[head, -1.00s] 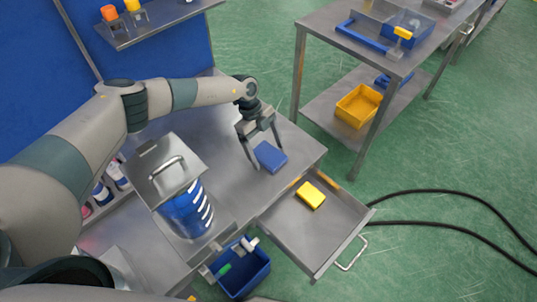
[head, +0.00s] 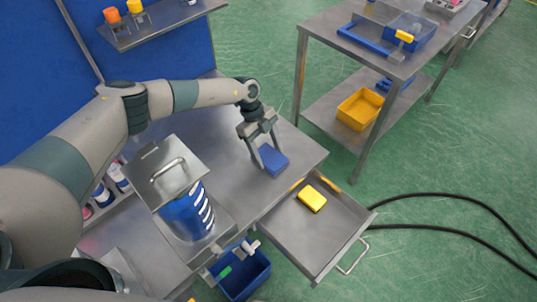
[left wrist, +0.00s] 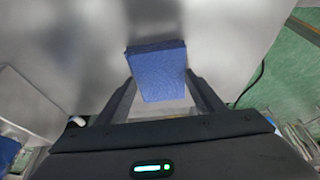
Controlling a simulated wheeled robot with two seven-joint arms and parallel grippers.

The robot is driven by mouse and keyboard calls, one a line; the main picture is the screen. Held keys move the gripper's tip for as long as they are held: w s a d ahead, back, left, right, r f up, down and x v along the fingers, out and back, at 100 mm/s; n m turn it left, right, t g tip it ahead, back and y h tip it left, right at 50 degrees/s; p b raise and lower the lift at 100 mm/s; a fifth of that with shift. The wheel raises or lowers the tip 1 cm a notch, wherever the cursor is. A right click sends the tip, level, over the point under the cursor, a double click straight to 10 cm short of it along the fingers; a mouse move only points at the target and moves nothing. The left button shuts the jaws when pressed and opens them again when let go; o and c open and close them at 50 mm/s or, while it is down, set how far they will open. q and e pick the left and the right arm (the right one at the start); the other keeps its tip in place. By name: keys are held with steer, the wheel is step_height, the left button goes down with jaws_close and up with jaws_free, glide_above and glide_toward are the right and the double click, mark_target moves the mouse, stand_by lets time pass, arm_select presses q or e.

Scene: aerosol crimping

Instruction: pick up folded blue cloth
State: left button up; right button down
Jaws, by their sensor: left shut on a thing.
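The folded blue cloth (head: 273,159) lies on the steel table (head: 225,125) near its right corner. My left gripper (head: 266,158) reaches down over it from behind. Its two fingers are closed on the cloth's sides. In the left wrist view the cloth (left wrist: 158,72) sits between the two fingertips (left wrist: 160,85). I cannot tell whether the cloth is clear of the table top. My right gripper is not in view.
An open drawer (head: 310,240) with a yellow block (head: 312,199) juts out to the right. A blue canister (head: 188,215) with a steel lid stands left of the cloth. A blue bin (head: 245,275) is below. A second table (head: 400,65) stands at the upper right.

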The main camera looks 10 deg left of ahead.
mark_target(269, 157)
arm_select(q)
steer(key=shift+r, duration=0.5)
steer(key=r, duration=0.1)
steer(key=r+b, duration=0.1)
steer(key=r, duration=0.1)
steer(key=shift+s+d+b, duration=0.15)
steer(key=shift+s+b, duration=0.1)
steer(key=shift+b, duration=0.1)
steer(key=s+d+r+b, duration=0.3)
steer(key=s+d+r, duration=0.2)
steer(key=s, duration=0.5)
steer(key=shift+r, duration=0.9)
steer(key=shift+m, duration=0.3)
